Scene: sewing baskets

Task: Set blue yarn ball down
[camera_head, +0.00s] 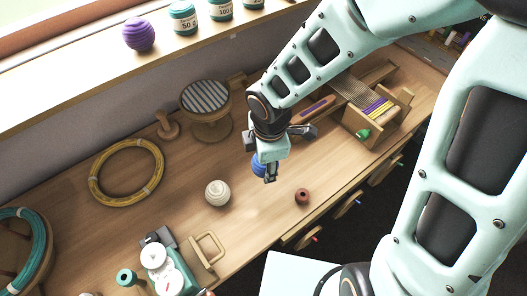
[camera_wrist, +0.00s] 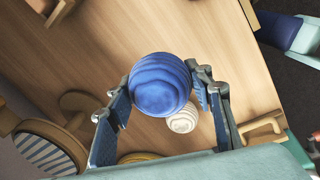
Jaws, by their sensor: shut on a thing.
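The blue yarn ball (camera_wrist: 160,85) is held between the two fingers of my gripper (camera_wrist: 165,100) in the wrist view. In the head view the blue ball (camera_head: 258,166) shows partly behind my gripper (camera_head: 264,170), above the wooden table (camera_head: 240,240). The gripper is shut on the ball. I cannot tell exactly how far the ball is above the tabletop. A white yarn ball (camera_head: 217,192) rests on the table just left of the gripper; it also shows behind the blue ball in the wrist view (camera_wrist: 183,121).
A small brown ball (camera_head: 302,196) lies to the right, near the front edge. A striped round stool (camera_head: 205,97), a yellow hoop (camera_head: 126,171) and a small loom (camera_head: 375,107) stand around. A purple yarn ball (camera_head: 138,34) sits on the windowsill. Bare wood lies between the balls.

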